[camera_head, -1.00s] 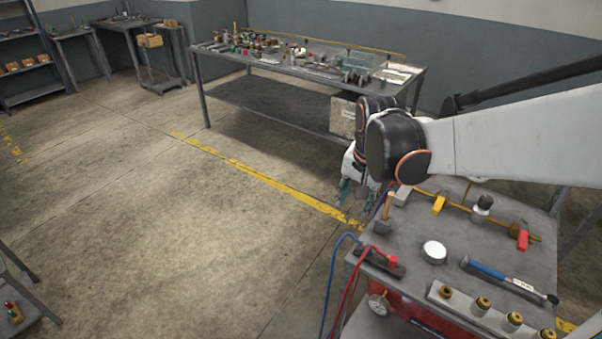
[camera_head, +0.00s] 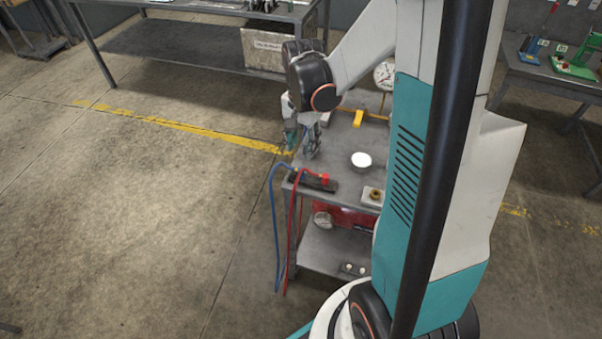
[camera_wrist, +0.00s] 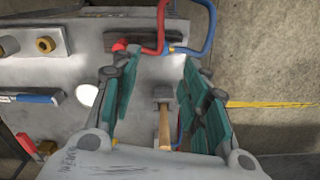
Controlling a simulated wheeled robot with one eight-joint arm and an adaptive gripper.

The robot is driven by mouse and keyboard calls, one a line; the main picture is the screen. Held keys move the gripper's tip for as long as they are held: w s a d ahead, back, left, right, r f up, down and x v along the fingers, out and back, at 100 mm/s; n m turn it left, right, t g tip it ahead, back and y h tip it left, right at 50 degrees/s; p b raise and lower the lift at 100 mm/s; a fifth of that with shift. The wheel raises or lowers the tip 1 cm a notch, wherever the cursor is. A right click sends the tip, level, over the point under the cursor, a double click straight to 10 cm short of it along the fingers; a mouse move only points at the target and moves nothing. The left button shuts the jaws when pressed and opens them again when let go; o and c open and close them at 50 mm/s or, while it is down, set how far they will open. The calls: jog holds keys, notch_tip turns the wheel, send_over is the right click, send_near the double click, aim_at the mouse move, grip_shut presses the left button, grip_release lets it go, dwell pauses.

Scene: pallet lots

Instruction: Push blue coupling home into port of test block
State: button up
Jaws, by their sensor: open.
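The dark test block (camera_head: 318,184) lies near the cart's front left corner, and it shows at the top middle of the wrist view (camera_wrist: 148,54). A red hose ends in a red coupling (camera_head: 325,179) at the block. The blue hose (camera_head: 276,225) rises from below to the block's other end; its blue coupling (camera_wrist: 172,49) is very small, and I cannot tell how deep it sits. My gripper (camera_head: 302,148) is open above the cart, behind the block. In the wrist view a mallet with grey head (camera_wrist: 163,92) and wooden handle lies between its teal fingers (camera_wrist: 160,110), with gaps beside it.
A white disc (camera_head: 361,160) and a plate with brass fittings (camera_wrist: 33,46) are on the cart. A blue-handled tool (camera_wrist: 28,98), a red handle (camera_wrist: 27,142) and a yellow handle (camera_head: 358,118) are nearby. Both hoses hang over the cart's front edge. Open floor is left.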

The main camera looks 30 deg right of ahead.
aim_at(301, 169)
notch_tip(301, 169, down, 7)
jog(key=shift+f+b, duration=0.1)
jog(key=shift+b, duration=1)
jog(key=f+b, duration=0.2)
jog(key=f, duration=0.3)
jog(key=shift+w+f+b, duration=0.1)
jog(key=shift+w+b, duration=0.3)
grip_shut()
